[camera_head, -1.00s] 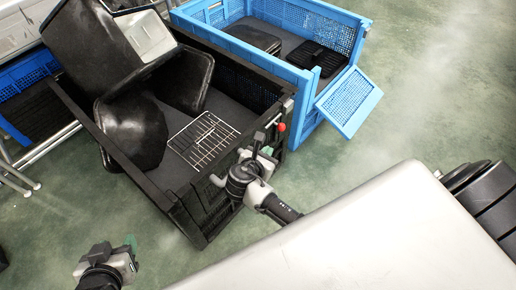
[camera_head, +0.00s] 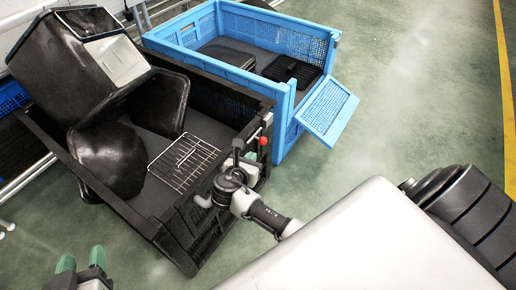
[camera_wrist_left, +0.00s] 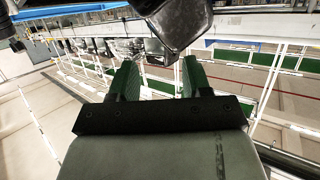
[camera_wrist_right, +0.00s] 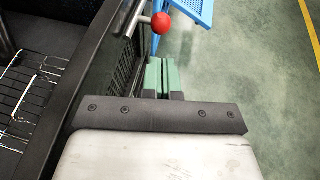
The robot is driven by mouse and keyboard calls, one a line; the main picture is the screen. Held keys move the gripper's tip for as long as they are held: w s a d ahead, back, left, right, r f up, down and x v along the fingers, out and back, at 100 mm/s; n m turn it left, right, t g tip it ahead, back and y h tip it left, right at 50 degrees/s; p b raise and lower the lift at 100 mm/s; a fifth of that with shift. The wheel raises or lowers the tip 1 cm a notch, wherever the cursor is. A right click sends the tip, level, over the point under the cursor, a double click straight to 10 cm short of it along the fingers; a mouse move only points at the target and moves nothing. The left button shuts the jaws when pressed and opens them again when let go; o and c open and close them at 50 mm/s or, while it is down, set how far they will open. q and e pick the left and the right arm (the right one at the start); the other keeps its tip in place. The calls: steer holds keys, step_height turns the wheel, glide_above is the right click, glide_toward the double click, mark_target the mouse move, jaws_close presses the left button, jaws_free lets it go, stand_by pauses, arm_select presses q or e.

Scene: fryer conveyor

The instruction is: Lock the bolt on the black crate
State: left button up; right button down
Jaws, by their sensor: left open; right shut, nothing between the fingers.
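The black crate (camera_head: 158,226) stands on the floor at the left of the head view, holding black bins and a wire rack. The bolt's red knob (camera_head: 263,141) is at the crate's right corner; in the right wrist view the red knob (camera_wrist_right: 161,23) sits on a metal rod just ahead of the fingers. My right gripper (camera_head: 250,158) is shut and empty beside the crate's front wall, close below the knob. In the right wrist view its green fingers (camera_wrist_right: 161,75) are together, apart from the knob. My left gripper (camera_head: 82,258) is open and empty, low at the left; its fingers (camera_wrist_left: 158,78) are spread.
A blue crate (camera_head: 285,101) with a lowered flap (camera_head: 328,107) stands right behind the black crate. A wire rack (camera_head: 184,162) and black bins (camera_head: 106,160) lie in the black crate. The green floor to the right is clear, up to a yellow line (camera_head: 505,85).

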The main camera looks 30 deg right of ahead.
mark_target(264, 143)
arm_select(q)
step_height(264, 143, up, 7)
steer(key=d+t+h+b, duration=0.1)
steer(key=t+h+b, duration=0.1)
steer(key=t, duration=0.4)
steer(key=shift+w+d+r+t, duration=0.2)
steer(key=shift+w+d+t, duration=0.1)
steer(key=shift+w+t, duration=0.15)
arm_select(e)
steer(key=x, duration=0.6)
steer(key=shift+d, duration=0.1)
steer(key=d, duration=0.1)
steer(key=w+d+p, duration=0.1)
steer(key=d, duration=0.1)
steer(key=shift+w+d+r, duration=0.1)
steer(key=shift+w+d, duration=0.25)
steer(key=shift+d, duration=0.05)
arm_select(q)
steer(key=f+g, duration=0.3)
steer(key=a+f+g+y, duration=0.1)
steer(key=shift+f+g, duration=0.25)
steer(key=shift+f, duration=0.1)
arm_select(e)
steer(key=shift+w+d, duration=0.1)
steer(key=shift+d, duration=0.15)
steer(key=shift+r, duration=0.1)
